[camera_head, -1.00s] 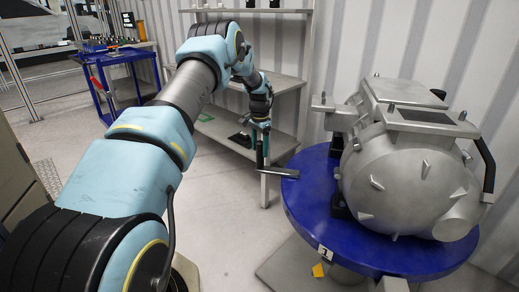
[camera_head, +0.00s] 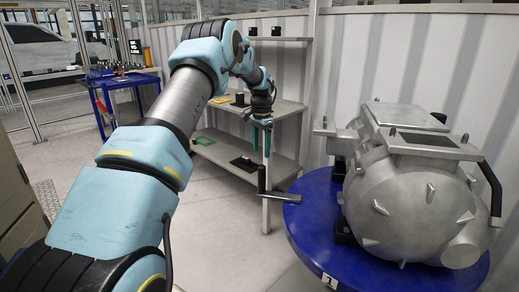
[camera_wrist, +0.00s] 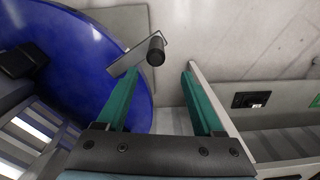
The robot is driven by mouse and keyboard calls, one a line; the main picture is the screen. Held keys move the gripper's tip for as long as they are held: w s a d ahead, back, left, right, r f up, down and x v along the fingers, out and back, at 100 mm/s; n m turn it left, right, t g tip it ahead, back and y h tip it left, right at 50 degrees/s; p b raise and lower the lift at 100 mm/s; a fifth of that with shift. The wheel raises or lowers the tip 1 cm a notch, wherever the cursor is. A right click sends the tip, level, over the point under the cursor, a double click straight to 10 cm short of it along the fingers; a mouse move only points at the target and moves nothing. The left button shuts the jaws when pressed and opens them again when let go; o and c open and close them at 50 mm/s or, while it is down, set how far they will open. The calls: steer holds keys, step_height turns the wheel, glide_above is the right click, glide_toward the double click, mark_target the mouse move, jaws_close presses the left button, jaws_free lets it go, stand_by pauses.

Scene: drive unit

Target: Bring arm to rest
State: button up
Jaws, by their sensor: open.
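My arm stretches forward from the lower left in the head view, with blue and grey links. My gripper (camera_wrist: 160,78) is open in the wrist view, with two green fingers spread apart and nothing between them. In the head view my gripper (camera_head: 261,148) points down in front of the grey shelf unit, left of the round blue table (camera_head: 310,225). A dark handle on a flat grey bar (camera_wrist: 140,60) shows just beyond the left fingertip in the wrist view; I cannot tell whether they touch.
The silver drive unit (camera_head: 415,190) stands on the blue table at the right. The shelf unit (camera_head: 288,108) behind my gripper holds small dark items. A blue cart (camera_head: 125,82) stands at the back left. The floor (camera_head: 225,235) between arm and table is clear.

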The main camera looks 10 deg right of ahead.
steer(key=s+a+r+n+t+p, duration=0.1)
steer(key=s+a+r+n+p, duration=0.2)
steer(key=s+a+r, duration=0.4)
steer(key=s+a+r+n+p, duration=0.25)
steer(key=s+a+r, duration=0.25)
steer(key=a, duration=0.5)
steer(key=s+a+r+n+p, duration=0.1)
steer(key=s+a+n, duration=0.2)
steer(key=s, duration=0.7)
steer(key=s+a+r+n+p, duration=0.1)
steer(key=s+a+n+p, duration=0.1)
steer(key=s+a, duration=0.6)
steer(key=shift+s+r+n+t, duration=0.15)
steer(key=shift+s+n+t, duration=0.15)
steer(key=shift+s+n, duration=0.45)
steer(key=shift+s, duration=0.1)
